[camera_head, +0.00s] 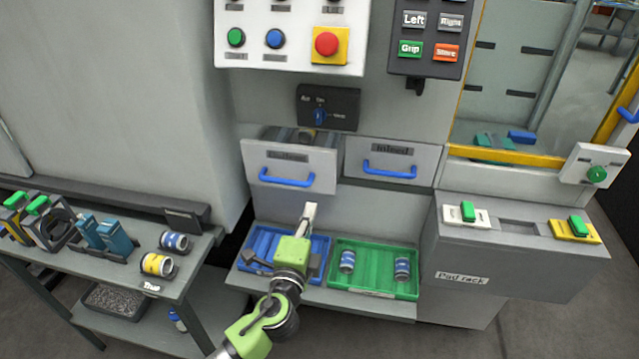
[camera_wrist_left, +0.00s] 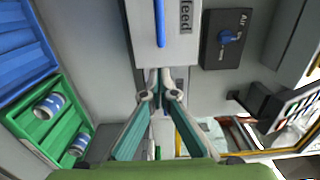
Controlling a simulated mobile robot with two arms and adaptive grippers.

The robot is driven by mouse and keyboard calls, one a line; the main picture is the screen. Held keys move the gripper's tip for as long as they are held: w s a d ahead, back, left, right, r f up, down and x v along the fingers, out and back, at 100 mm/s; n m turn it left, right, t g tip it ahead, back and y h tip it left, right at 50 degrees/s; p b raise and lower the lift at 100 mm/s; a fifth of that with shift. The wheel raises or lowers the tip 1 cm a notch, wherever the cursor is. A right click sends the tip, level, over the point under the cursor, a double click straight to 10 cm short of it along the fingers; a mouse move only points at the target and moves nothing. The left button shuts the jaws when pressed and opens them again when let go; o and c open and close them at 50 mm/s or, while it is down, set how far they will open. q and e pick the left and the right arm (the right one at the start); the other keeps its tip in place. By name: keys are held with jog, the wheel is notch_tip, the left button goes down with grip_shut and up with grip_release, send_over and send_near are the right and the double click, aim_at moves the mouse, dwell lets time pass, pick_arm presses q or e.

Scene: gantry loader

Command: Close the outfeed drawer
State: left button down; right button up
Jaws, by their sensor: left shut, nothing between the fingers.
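The outfeed drawer (camera_head: 289,162) is the left one of two grey drawers in the machine front and stands pulled out, with a blue bar handle (camera_head: 287,180). Its label is hard to read in the head view. In the left wrist view its front (camera_wrist_left: 183,42) shows at the top, with the blue handle and a label ending in "feed". My left gripper (camera_head: 311,208) is shut and empty, just below the drawer's lower right part. In the wrist view its fingertips (camera_wrist_left: 160,78) meet near the drawer front's edge; I cannot tell whether they touch it. My right gripper is not in view.
The infeed drawer (camera_head: 391,160) beside it is closed. A blue tray (camera_head: 262,243) and a green tray (camera_head: 375,252) holding two cans lie on the shelf below. A cart (camera_head: 207,240) with cans stands at left. A knob panel (camera_head: 329,107) is above the drawers.

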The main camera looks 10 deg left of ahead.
aim_at(322, 178)
pick_arm(q)
jog(key=w, duration=0.7)
jog(key=w+p, duration=0.1)
jog(key=w, duration=0.2)
jog(key=shift+w+d, duration=0.2)
jog(key=shift+d, duration=0.05)
